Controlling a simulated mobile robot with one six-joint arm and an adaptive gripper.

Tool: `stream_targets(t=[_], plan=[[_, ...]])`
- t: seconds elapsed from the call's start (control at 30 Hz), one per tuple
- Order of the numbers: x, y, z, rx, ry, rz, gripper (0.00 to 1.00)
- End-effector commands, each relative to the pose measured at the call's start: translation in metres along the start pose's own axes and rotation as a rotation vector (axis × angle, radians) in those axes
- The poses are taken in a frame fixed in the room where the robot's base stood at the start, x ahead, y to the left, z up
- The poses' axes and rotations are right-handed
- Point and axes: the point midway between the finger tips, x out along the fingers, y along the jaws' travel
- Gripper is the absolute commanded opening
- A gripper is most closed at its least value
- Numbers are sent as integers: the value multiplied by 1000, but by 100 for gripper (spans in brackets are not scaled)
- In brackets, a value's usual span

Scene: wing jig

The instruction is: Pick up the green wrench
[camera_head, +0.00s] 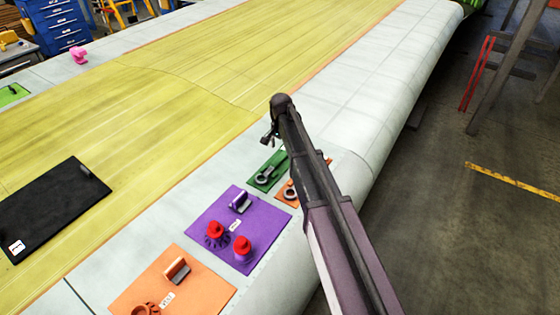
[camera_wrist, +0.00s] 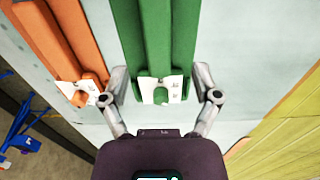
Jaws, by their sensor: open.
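In the wrist view a long green piece with a raised bar, probably the green wrench (camera_wrist: 155,40) on its green mat, runs up from between my fingers. A white tag with print lies at its near end. My gripper (camera_wrist: 160,74) is open, with one finger on each side of the green piece; I cannot tell if they touch it. In the head view the green mat (camera_head: 259,184) carries a wrench-like shape with a ring end, partly hidden by my arm. My gripper (camera_head: 268,136) shows there only as a small dark end above the mat.
An orange mat (camera_head: 286,201) adjoins the green one; orange bars (camera_wrist: 62,45) also show in the wrist view. A purple mat (camera_head: 203,217) with red knobs and another orange mat (camera_head: 207,286) lie nearer. A black mat (camera_head: 50,205) is at left. The wing edge drops off at right.

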Motion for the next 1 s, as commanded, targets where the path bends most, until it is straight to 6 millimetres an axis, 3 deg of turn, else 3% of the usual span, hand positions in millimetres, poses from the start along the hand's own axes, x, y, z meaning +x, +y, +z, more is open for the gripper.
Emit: stream_targets(t=[0.43, 1.0], plan=[[37, 1, 0, -1, 0, 0, 80], [41, 0, 1, -1, 0, 0, 80]])
